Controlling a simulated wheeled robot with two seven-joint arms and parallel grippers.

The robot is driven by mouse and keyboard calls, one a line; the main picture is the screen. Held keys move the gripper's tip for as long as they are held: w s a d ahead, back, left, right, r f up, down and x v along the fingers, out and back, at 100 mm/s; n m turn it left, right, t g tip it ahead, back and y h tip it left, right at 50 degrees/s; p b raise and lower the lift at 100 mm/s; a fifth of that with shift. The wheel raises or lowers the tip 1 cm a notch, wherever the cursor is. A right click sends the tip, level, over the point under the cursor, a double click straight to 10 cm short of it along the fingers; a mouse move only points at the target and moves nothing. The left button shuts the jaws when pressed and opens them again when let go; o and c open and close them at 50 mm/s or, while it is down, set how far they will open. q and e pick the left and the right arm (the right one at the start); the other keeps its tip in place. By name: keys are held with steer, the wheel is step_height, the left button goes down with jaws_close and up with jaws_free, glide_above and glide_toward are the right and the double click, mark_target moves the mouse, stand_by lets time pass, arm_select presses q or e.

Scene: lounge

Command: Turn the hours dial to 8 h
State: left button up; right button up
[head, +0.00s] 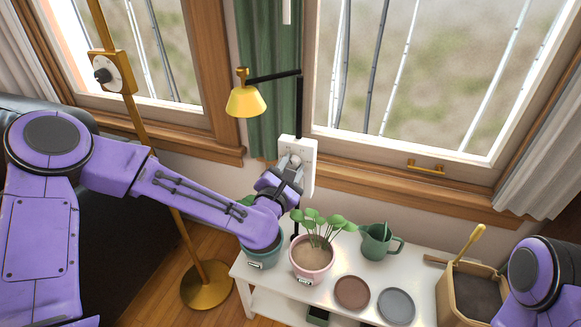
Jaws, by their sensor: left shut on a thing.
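A white control box (310,160) is mounted upright near the lamp's black post, between the two windows. My left gripper (293,163) is up against the front of this box and shut on a knob there, which I take to be the hours dial. The gripper and wrist cover the knob, so its pointer and any hour marks cannot be read. My right arm shows only at the lower right edge; its gripper is out of view.
Below my left wrist, a white table (258,279) holds a pink plant pot (311,262), a teal pot (264,258), a green watering can (377,241), two saucers and a soil-filled crate (447,297). A yellow lamp shade (246,101) hangs above. A brass stand carries another dial (104,74).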

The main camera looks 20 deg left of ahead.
arm_select(q)
steer(key=m, duration=0.5)
steer(key=m+p, duration=0.1)
steer(key=m, duration=0.4)
steer(key=shift+r+m, duration=0.1)
steer(key=shift+m, duration=0.3)
steer(key=m+p, duration=0.1)
steer(key=m, duration=1)
steer(key=shift+p, duration=0.35)
steer(key=o, duration=1)
steer(key=shift+o, duration=0.2)
steer(key=shift+s, duration=0.1)
steer(key=s, duration=1)
steer(key=shift+s+a, duration=0.2)
